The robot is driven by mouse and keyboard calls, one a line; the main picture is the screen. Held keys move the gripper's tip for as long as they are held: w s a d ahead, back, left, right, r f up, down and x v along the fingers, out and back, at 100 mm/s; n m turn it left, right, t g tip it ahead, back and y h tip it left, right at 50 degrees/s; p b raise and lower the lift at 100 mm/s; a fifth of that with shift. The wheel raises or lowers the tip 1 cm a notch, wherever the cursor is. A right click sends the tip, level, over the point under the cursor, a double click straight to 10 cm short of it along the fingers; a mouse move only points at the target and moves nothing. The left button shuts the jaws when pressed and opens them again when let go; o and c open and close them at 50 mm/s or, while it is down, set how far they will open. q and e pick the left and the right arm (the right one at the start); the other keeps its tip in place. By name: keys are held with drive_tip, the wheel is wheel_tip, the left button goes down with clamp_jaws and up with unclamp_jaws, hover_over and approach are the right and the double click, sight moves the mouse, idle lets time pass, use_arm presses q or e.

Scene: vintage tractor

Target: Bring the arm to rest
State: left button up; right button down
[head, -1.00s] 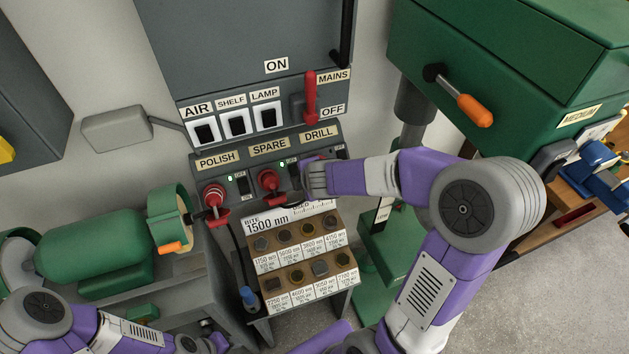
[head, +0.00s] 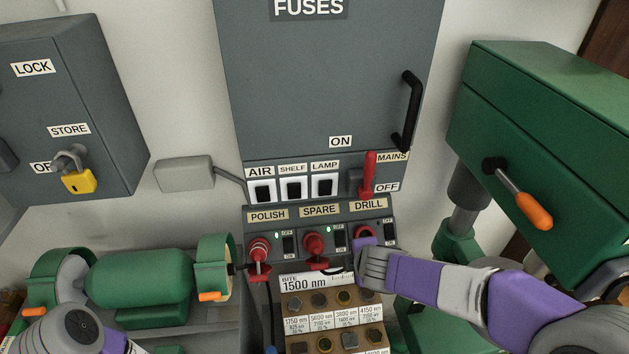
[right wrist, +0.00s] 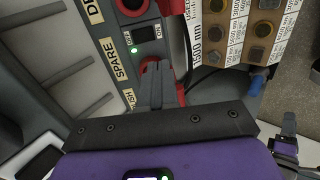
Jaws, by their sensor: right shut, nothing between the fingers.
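My right arm (head: 430,283) reaches in from the right in the head view, purple and grey. Its gripper is in front of the socket panel, below the SPARE and DRILL labels; the wrist partly hides it. In the right wrist view the right gripper (right wrist: 154,72) is shut and empty, its fingers together near the SPARE socket's switch and red parts. Whether it touches them I cannot tell. My left arm (head: 78,331) shows only at the bottom left of the head view; its gripper is out of view.
The socket panel (head: 377,216) carries red plugs under POLISH (head: 259,250) and SPARE (head: 314,243). A rack of bits (head: 325,318) stands below. The green polisher (head: 140,285) is at left, the green drill press (head: 555,150) with its orange-tipped handle at right.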

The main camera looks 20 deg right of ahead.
drive_tip(key=s+a+f+m+g+y+b, duration=0.1)
drive_tip(key=s+a+f+m+g+y, duration=0.2)
drive_tip(key=f, duration=0.4)
drive_tip(key=s+a+f+m+g+y, duration=0.1)
drive_tip(key=a+f+m, duration=0.2)
drive_tip(key=a+f, duration=0.35)
drive_tip(key=s+a+f+m+g+y+b, duration=0.1)
drive_tip(key=a+f+m+y, duration=0.15)
drive_tip(key=f, duration=0.65)
drive_tip(key=s+a+f+m+g+b, duration=0.1)
drive_tip(key=s+a+f+m, duration=0.1)
drive_tip(key=s+f+m, duration=0.2)
drive_tip(key=s+a+f+m+g, duration=0.1)
drive_tip(key=s+f+m, duration=0.3)
drive_tip(key=f, duration=0.5)
drive_tip(key=shift+s+a+f+m+h+b, duration=0.15)
drive_tip(key=shift+s+a+m+h+b, duration=0.2)
drive_tip(key=shift+m, duration=0.7)
